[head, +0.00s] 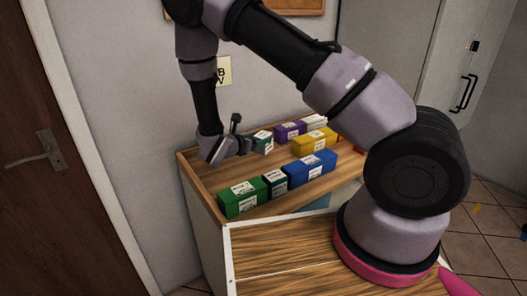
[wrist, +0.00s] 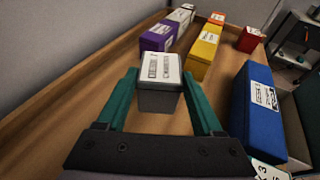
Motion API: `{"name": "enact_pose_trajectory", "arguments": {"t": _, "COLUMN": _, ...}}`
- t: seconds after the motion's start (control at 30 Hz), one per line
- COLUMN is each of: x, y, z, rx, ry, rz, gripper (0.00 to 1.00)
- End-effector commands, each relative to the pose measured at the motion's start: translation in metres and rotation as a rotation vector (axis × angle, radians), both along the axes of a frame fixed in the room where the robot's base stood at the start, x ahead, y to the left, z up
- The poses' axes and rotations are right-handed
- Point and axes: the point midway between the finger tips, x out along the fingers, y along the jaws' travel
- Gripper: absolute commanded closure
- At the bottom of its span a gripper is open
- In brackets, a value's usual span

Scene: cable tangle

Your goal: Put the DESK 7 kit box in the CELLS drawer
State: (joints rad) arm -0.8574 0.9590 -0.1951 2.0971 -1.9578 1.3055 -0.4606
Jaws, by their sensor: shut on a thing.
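A grey box with a white label on top (wrist: 160,98) sits between the two teal fingers of my gripper (wrist: 160,103). Its print is too small and turned to read, so I cannot tell whether it is the DESK 7 kit box. In the head view my gripper (head: 260,144) is low over the left back part of the wooden top (head: 213,181), shut on this box, which the near finger mostly hides. I cannot tell whether the box touches the wood. No drawer marked CELLS can be read in either view.
Green (head: 242,199), black (head: 275,182) and blue (head: 313,167) boxes stand along the front edge. Purple (head: 290,131) and yellow (head: 314,142) boxes stand behind, with a red box (wrist: 250,39) farther along. A raised wooden rim runs along the wall side. Bare wood lies between the rows.

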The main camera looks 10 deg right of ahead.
Motion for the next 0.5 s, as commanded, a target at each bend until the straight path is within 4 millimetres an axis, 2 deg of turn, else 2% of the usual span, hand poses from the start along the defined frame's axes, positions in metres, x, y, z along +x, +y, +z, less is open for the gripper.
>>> {"name": "enact_pose_trajectory", "arguments": {"t": 0.17, "x": 0.001, "y": -0.001, "z": -0.014, "rx": -0.001, "ry": 0.001, "rz": -0.001, "gripper": 0.93}}
{"name": "enact_pose_trajectory", "arguments": {"t": 0.33, "x": 0.0, "y": -0.001, "z": -0.04, "rx": -0.002, "ry": 0.001, "rz": 0.0, "gripper": 0.93}}
{"name": "enact_pose_trajectory", "arguments": {"t": 0.5, "x": 0.001, "y": 0.0, "z": -0.046, "rx": 0.001, "ry": -0.002, "rz": -0.001, "gripper": 0.93}}
